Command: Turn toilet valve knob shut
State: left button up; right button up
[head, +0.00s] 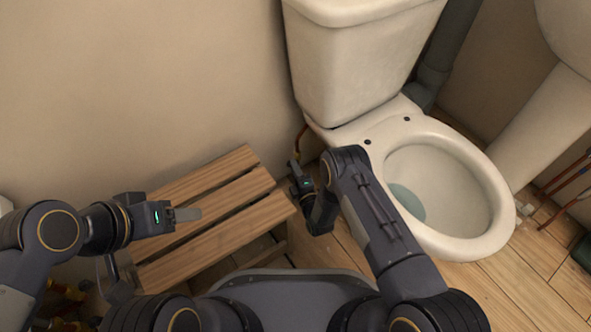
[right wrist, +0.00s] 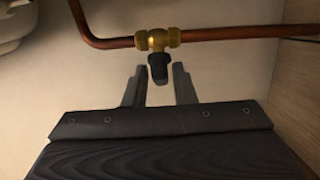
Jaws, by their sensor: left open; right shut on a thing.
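The toilet valve shows in the right wrist view as a brass body (right wrist: 157,40) on a copper pipe, with a dark knob (right wrist: 158,68) pointing down from it. My right gripper (right wrist: 158,82) is at the knob, with one finger on each side, shut on it. Exact finger contact is hard to make out. In the head view my right gripper (head: 295,170) is low by the wall, left of the toilet (head: 400,150); the knob is not clearly visible there. My left gripper (head: 190,214) is open and empty above the wooden bench.
A slatted wooden bench (head: 225,196) stands against the wall left of the toilet. The copper pipe (right wrist: 240,33) runs along the wall. A white pedestal (head: 545,125) stands at the right. Wooden floor (head: 470,290) is free in front of the toilet.

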jog(key=o, duration=0.8)
jog(key=p+v, duration=0.3)
jog(key=v, duration=0.4)
jog(key=shift+s, duration=0.4)
jog(key=shift+d, duration=0.1)
